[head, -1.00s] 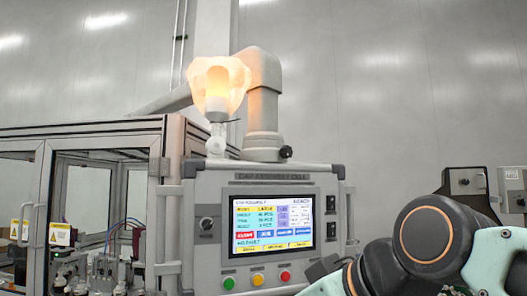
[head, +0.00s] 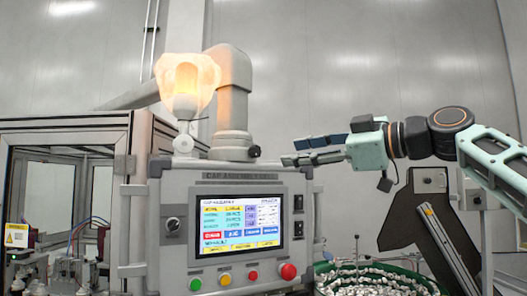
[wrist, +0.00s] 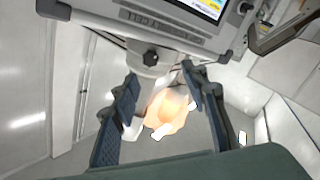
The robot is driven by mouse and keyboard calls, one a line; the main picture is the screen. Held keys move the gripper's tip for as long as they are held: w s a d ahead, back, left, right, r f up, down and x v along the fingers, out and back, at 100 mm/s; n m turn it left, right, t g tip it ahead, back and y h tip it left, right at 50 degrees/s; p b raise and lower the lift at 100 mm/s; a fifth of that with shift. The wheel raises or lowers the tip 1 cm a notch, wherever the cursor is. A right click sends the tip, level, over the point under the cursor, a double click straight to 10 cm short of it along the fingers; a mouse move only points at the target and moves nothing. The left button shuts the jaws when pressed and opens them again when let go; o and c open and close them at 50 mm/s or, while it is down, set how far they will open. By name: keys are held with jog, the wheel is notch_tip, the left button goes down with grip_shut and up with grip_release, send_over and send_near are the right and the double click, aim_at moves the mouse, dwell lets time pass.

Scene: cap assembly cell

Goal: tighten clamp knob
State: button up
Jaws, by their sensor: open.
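The clamp knob (head: 254,151) is a small dark knob on the right side of the grey support arm's collar (head: 230,146), above the control panel. In the wrist view the black knob (wrist: 151,57) shows in front of the pale collar. My gripper (head: 289,152) is open and empty, to the right of the knob, its fingers pointing left at about knob height. In the wrist view my gripper (wrist: 161,75) has a finger on each side, and the knob lies just past the fingertips, between their lines. A gap shows between fingertips and knob.
The control panel (head: 150,225) with a lit screen (head: 239,220) and a red button (head: 288,271) stands below the arm. A glowing lamp (head: 187,85) stands left of the collar. A green bowl of caps (head: 425,272) is at lower right. Space above my gripper is clear.

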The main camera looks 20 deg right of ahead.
aim_at(258, 152)
jog(key=p+x, duration=0.1)
jog(key=x, duration=0.2)
jog(key=r+x, duration=0.1)
jog(key=x, duration=0.3)
jog(key=d+p+x, duration=0.1)
jog(key=x, duration=0.3)
jog(key=shift+w+r+p, duration=0.25)
jog(key=shift+w+p, duration=0.1)
jog(key=shift+w, duration=0.05)
grip_shut()
